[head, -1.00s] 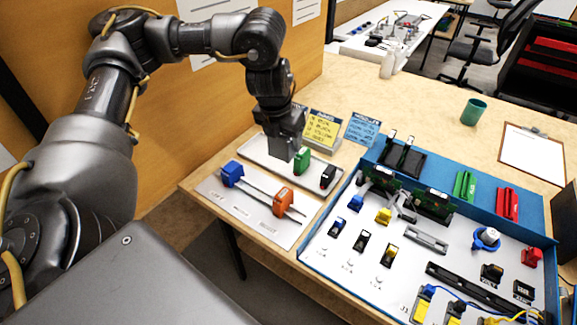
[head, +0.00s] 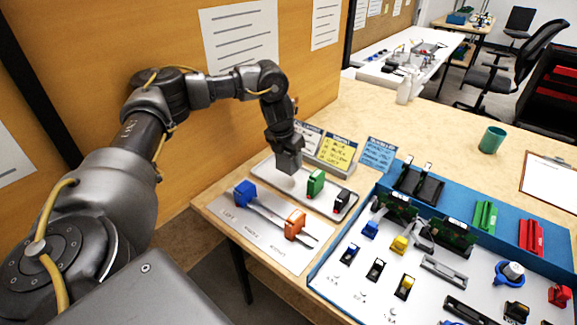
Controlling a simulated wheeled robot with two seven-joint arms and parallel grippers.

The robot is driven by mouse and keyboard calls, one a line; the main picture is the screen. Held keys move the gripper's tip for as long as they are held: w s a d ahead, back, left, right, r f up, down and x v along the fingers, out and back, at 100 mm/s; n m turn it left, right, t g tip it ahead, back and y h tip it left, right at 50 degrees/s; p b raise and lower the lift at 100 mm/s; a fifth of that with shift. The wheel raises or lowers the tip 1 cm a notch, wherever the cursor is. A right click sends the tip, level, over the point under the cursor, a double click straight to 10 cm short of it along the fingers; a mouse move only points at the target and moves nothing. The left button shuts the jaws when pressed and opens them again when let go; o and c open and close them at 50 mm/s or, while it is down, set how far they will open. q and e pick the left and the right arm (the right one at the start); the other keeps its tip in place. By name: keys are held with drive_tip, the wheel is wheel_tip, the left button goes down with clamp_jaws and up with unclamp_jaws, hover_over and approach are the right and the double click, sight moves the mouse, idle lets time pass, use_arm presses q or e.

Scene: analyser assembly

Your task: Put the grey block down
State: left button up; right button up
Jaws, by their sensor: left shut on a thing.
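My left gripper (head: 287,151) points down over the white tray (head: 262,168) at the back of the table. It is shut on the grey block (head: 289,163), whose dark grey body blends with the fingers. The block is over the tray's back left part; I cannot tell whether its bottom touches the tray. A green block (head: 316,183) and a black block (head: 341,200) stand on the tray to its right. My right gripper is not in view.
A grey plate with a blue block (head: 244,193) and an orange block (head: 295,224) lies in front of the tray. Sign cards (head: 336,151) stand close behind it. The blue-edged analyser board (head: 340,251) is at right. Open wood lies around a green cup (head: 492,140).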

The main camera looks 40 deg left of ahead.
sight(288, 165)
use_arm(q)
drive_tip(key=shift+w+a+f, duration=0.4)
drive_tip(key=shift+f, duration=0.3)
wheel_tip(288, 165, down, 2)
drive_tip(key=shift+f, duration=0.15)
drive_tip(key=shift+f+p, duration=0.3)
drive_tip(key=shift+f, duration=0.05)
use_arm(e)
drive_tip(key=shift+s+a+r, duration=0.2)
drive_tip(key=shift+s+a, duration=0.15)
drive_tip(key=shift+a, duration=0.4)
use_arm(q)
drive_tip(key=shift+f, duration=0.1)
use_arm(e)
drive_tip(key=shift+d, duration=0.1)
use_arm(q)
drive_tip(key=o, duration=1)
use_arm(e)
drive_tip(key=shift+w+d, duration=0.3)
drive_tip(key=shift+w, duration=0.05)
